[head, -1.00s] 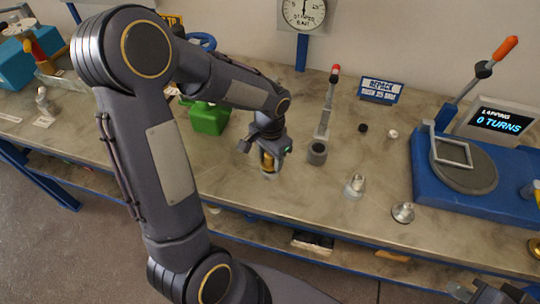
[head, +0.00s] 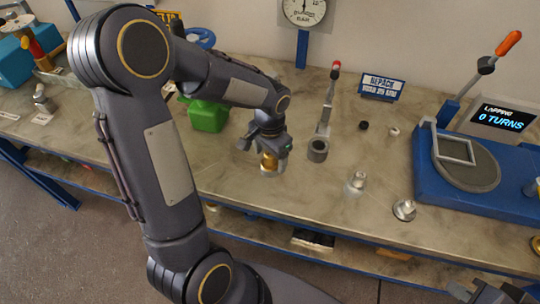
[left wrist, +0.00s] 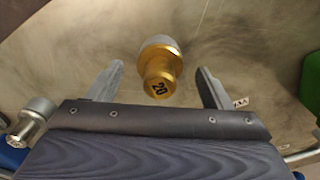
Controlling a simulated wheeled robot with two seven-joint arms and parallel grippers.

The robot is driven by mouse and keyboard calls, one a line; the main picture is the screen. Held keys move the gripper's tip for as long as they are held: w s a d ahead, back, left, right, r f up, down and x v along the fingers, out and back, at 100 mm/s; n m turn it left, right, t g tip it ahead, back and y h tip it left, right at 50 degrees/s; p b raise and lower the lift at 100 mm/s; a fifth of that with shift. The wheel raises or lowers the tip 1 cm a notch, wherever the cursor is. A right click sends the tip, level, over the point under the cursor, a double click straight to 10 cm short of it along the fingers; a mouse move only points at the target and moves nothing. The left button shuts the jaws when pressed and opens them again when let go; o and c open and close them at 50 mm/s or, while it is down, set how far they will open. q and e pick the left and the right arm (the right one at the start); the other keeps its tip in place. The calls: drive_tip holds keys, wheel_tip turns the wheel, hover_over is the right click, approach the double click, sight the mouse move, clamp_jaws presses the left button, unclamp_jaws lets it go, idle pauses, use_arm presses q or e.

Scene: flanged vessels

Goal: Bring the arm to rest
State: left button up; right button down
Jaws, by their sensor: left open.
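My left gripper (head: 268,150) is open over the bench, just above a brass piece (head: 269,163) on a grey base. In the left wrist view the brass piece (left wrist: 160,80) is marked "20" and shows between the two spread fingers of my left gripper (left wrist: 160,66), with gaps on both sides. My left arm (head: 160,150) reaches across the left half of the head view. My right gripper (head: 495,291) shows only in part at the bottom right edge, and its jaws cannot be made out.
A green container (head: 208,116) is behind left. Small metal parts (head: 356,182) (head: 404,209) stand nearer the front edge. A blue lapping machine (head: 430,185) fills the right side.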

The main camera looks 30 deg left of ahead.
use_arm(q)
wheel_tip(320, 180, up, 7)
drive_tip(key=shift+f, duration=0.2)
drive_tip(key=shift+s+r, duration=0.1)
drive_tip(key=shift+r, duration=0.3)
drive_tip(key=s+d+r+n+t+h, duration=0.2)
drive_tip(key=s, duration=0.6)
drive_tip(key=s+d+r+n+t+h, duration=0.1)
drive_tip(key=s+d+r+n+t, duration=0.1)
drive_tip(key=s, duration=0.6)
drive_tip(key=shift+s+r+n+t+h, duration=0.4)
drive_tip(key=shift+r+n+t, duration=0.1)
drive_tip(key=shift+t, duration=0.3)
